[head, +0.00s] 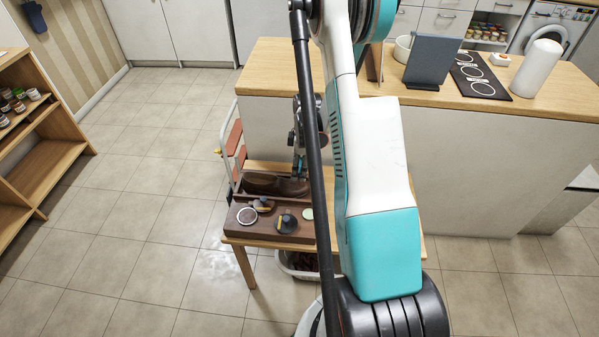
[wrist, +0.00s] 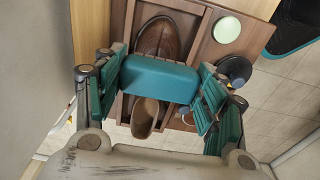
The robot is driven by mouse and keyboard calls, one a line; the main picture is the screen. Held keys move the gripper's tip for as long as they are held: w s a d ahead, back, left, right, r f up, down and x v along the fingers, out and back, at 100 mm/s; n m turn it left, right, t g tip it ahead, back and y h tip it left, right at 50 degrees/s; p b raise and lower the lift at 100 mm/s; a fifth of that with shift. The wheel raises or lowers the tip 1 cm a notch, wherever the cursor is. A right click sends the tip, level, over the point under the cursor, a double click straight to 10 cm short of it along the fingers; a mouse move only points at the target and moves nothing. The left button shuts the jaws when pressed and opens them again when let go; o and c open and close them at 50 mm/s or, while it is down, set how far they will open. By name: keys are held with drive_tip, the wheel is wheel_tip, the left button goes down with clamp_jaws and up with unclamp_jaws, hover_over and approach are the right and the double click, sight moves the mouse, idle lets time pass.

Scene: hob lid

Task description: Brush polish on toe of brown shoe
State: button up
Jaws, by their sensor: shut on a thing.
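The brown shoe (head: 270,184) lies in a wooden tray on the low wooden bench. In the wrist view its rounded brown front (wrist: 160,35) shows at the top and its opening (wrist: 145,112) lower down. My gripper (head: 299,168) is over the right part of the shoe. In the wrist view my gripper (wrist: 160,82) is shut on a teal-backed block (wrist: 160,78), which seems to be the brush. The block hides the middle of the shoe. Its underside is hidden, so I cannot tell whether it touches the leather.
A counter (head: 460,110) stands behind the bench. Open tiled floor (head: 150,200) lies left.

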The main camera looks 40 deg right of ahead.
drive_tip(key=shift+f, duration=0.1)
drive_tip(key=b, duration=0.3)
hover_over(298, 185)
drive_tip(key=shift+t+y, duration=0.3)
drive_tip(key=shift+s+d+f, duration=0.15)
drive_tip(key=shift+f, duration=0.95)
drive_tip(key=shift+s+d+f, duration=0.1)
drive_tip(key=shift+s+f, duration=0.05)
drive_tip(key=shift+f, duration=1.1)
drive_tip(key=shift+w+a+f, duration=0.15)
drive_tip(key=shift+f, duration=0.85)
